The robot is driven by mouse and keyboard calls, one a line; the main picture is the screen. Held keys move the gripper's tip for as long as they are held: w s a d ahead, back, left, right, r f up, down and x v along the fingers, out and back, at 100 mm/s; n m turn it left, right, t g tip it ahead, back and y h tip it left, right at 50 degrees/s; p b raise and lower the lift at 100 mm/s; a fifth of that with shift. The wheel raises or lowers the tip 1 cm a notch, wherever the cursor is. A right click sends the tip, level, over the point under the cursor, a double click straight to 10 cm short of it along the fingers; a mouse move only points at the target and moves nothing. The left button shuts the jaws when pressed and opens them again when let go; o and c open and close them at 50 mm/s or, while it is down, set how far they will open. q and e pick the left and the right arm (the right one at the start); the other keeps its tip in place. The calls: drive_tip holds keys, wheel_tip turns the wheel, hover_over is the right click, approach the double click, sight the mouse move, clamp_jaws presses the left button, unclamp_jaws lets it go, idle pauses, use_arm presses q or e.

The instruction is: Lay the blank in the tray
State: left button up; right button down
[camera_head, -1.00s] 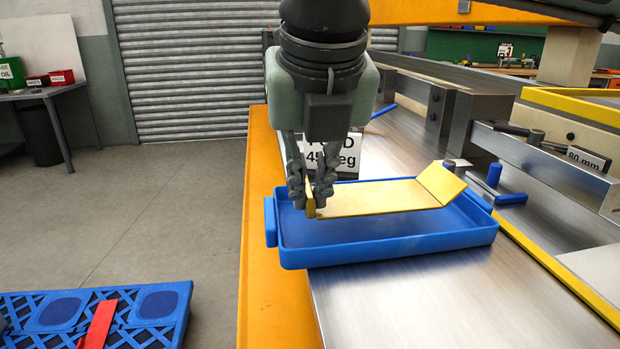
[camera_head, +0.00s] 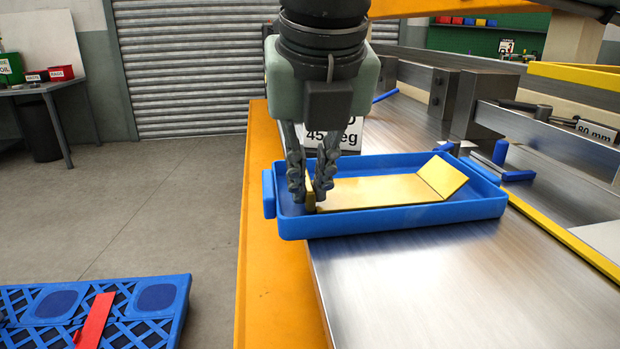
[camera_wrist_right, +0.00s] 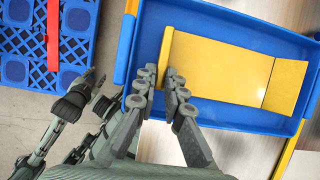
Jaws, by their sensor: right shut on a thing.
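The blank (camera_head: 375,191) is a yellow sheet with its right end bent up and a short lip at its left end. It is within the walls of the blue tray (camera_head: 400,220) on the metal bench. My right gripper (camera_head: 312,205) points down over the tray's left part, shut on the blank's left lip. The right wrist view shows the blank (camera_wrist_right: 220,68) inside the tray (camera_wrist_right: 150,45), with the right gripper (camera_wrist_right: 168,80) at its left edge. I cannot tell whether its underside touches the tray floor. My left gripper (camera_wrist_right: 95,88) is beside the tray, its jaws unclear.
A blue crate (camera_head: 160,335) with a red strip (camera_head: 95,320) is at lower left. A "45 deg" sign (camera_head: 345,135) stands behind the tray. Steel bars (camera_head: 550,140) and an "80 mm" label (camera_head: 597,131) are at right. The bench front (camera_head: 430,280) is clear.

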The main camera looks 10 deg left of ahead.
drive_tip(key=shift+f, duration=0.1)
drive_tip(key=shift+b, duration=0.45)
idle(0.5)
drive_tip(key=c, duration=1.5)
unclamp_jaws()
drive_tip(key=shift+c, duration=0.2)
drive_tip(key=v, duration=1.2)
drive_tip(key=shift+s, duration=0.15)
